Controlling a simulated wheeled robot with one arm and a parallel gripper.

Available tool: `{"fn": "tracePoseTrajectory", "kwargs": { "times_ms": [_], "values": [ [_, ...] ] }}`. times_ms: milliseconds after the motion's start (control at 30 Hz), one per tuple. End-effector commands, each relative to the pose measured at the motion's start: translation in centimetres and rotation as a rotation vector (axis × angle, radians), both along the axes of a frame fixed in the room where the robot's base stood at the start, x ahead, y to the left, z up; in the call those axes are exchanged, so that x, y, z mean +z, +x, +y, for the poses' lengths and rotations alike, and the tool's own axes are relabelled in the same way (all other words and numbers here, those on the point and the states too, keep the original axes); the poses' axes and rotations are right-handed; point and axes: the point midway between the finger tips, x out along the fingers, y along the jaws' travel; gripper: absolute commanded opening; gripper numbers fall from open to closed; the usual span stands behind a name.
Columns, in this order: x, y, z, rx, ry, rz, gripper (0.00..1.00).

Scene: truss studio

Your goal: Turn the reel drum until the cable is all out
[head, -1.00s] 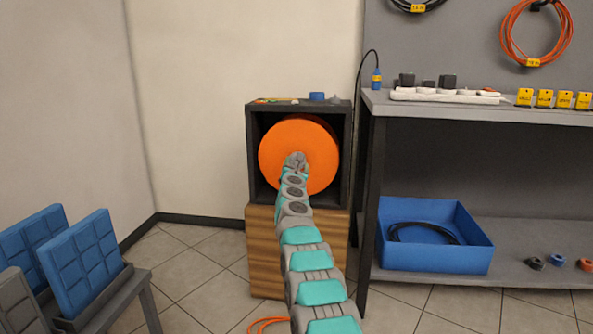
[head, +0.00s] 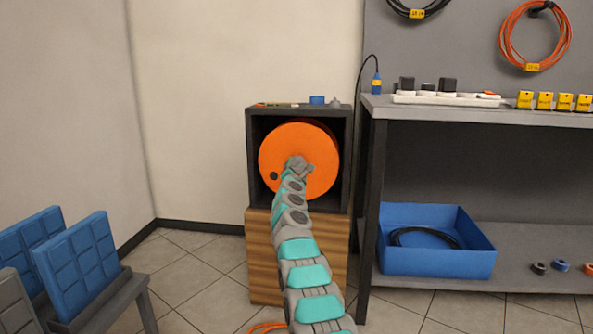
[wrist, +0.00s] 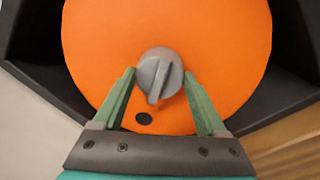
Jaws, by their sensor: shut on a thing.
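The orange reel drum (head: 284,146) sits inside a dark open-fronted box (head: 251,160) on a wooden block. A grey ridged knob (wrist: 159,76) is at its middle, with a dark round spot on the drum face near it. My gripper (wrist: 160,79) is shut on the knob, one finger on each side. In the head view my gripper (head: 299,165) covers the middle of the drum. A bit of orange cable (head: 266,327) lies on the floor at the bottom edge, partly hidden by my arm.
A grey workbench (head: 480,114) with a power strip (head: 445,99) stands at the right. A blue bin (head: 437,262) with black cable is on its lower shelf. A rack with blue panels (head: 76,265) stands at the lower left.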

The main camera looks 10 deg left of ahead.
Motion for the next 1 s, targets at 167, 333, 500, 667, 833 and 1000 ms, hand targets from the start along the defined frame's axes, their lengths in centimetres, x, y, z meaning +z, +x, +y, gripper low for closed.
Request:
{"fn": "tracePoseTrajectory", "kwargs": {
  "times_ms": [167, 333, 500, 667, 833, 1000],
  "values": [
    [0.03, 0.01, -0.02, 0.000, 0.005, 0.000, 0.00],
    [0.02, 0.01, -0.02, 0.000, 0.005, 0.000, 0.80],
    [0.01, 0.00, 0.00, 0.000, 0.004, 0.000, 0.99],
    [-0.01, 0.00, 0.01, 0.001, 0.003, 0.001, 1.00],
    [0.01, -0.07, 0.11, 0.001, 0.002, 0.001, 1.00],
    [0.15, -0.44, 0.31, 0.001, 0.000, -0.003, 1.00]
  ]
}}
